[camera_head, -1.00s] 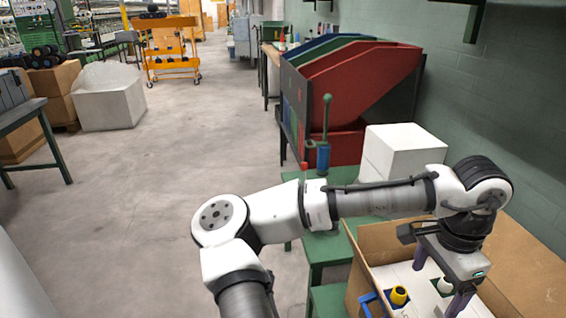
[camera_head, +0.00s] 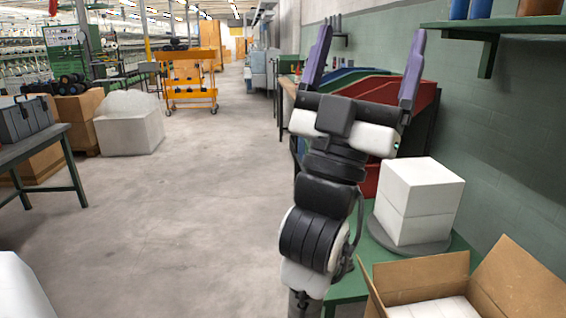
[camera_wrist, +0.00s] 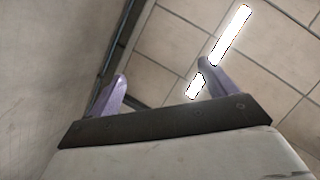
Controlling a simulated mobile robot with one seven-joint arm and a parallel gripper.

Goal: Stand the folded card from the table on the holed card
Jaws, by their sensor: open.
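My gripper (camera_head: 368,40) is raised high in the head view with its two purple fingers pointing up and spread apart. Nothing is between them. In the wrist view my gripper (camera_wrist: 163,73) is also open and empty, facing a tiled ceiling with bright lights. I cannot make out a folded card or a holed card in either current view. The green table (camera_head: 352,287) at the lower right is partly hidden by my arm and a carton.
An open cardboard carton (camera_head: 420,280) with white contents stands at the lower right. Behind it, a white block (camera_head: 420,200) rests on a grey round base. Red bins (camera_head: 372,180) and a wall shelf (camera_head: 510,24) are near my arm.

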